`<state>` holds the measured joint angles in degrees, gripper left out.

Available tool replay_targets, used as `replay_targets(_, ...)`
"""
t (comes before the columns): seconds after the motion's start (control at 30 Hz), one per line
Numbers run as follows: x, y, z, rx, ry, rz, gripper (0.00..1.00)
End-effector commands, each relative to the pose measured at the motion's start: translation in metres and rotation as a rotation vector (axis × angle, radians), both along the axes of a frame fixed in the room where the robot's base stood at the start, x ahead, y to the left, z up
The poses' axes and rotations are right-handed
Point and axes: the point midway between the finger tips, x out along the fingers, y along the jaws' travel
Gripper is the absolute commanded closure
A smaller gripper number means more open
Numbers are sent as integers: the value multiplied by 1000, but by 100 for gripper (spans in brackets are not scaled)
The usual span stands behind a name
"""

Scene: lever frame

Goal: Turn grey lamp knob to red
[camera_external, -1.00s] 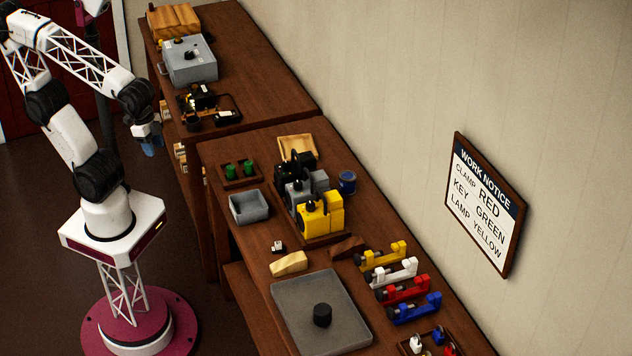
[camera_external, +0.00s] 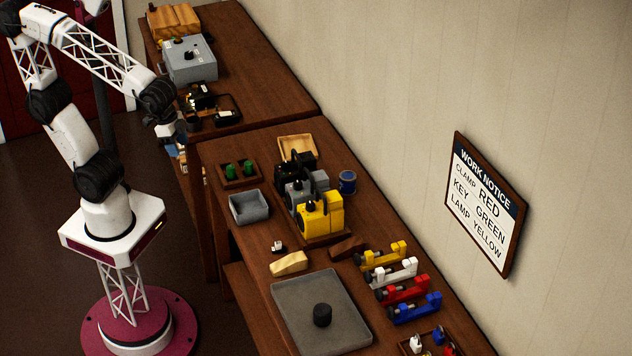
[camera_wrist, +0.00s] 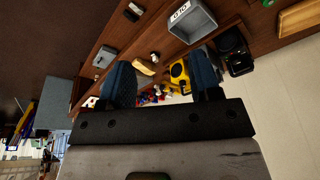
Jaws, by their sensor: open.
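The grey lamp (camera_external: 299,193) stands between a black lamp (camera_external: 293,166) and a yellow lamp (camera_external: 318,214) on a wooden base on the near bench. Its knob is too small to read, so I cannot tell its setting. In the wrist view the yellow lamp (camera_wrist: 180,76) shows between my fingers and the black lamp (camera_wrist: 236,48) beyond the right finger; the grey lamp is mostly hidden behind that finger. My gripper (camera_wrist: 163,80) is open and empty. In the external view my gripper (camera_external: 174,150) is left of the benches, well away from the lamps.
A wall notice (camera_external: 483,208) reads clamp red, key green, lamp yellow. A grey bin (camera_external: 249,208), green items in a holder (camera_external: 239,169), a blue can (camera_external: 347,181) and coloured clamps (camera_external: 400,285) surround the lamps. A grey box (camera_external: 190,60) stands on the far bench.

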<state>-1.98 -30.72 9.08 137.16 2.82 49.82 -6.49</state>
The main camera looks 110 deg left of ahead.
Motion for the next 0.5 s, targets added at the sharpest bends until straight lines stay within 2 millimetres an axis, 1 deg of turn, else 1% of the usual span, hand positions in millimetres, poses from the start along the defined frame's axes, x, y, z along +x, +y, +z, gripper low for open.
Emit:
replay_targets(0.03, 17, 6, 0, 4, 0, 26, 42)
replay_targets(0.2, 73, 26, -3, 15, -21, 118, 42)
replay_targets(0.27, 93, 34, -5, 20, -27, 150, 42)
replay_targets(0.3, 106, 39, -7, 21, -34, 170, 42)
replay_targets(0.37, 126, 48, -10, 24, -42, 202, 42)
replay_targets(0.5, 171, 69, -23, 30, -60, 271, 42)
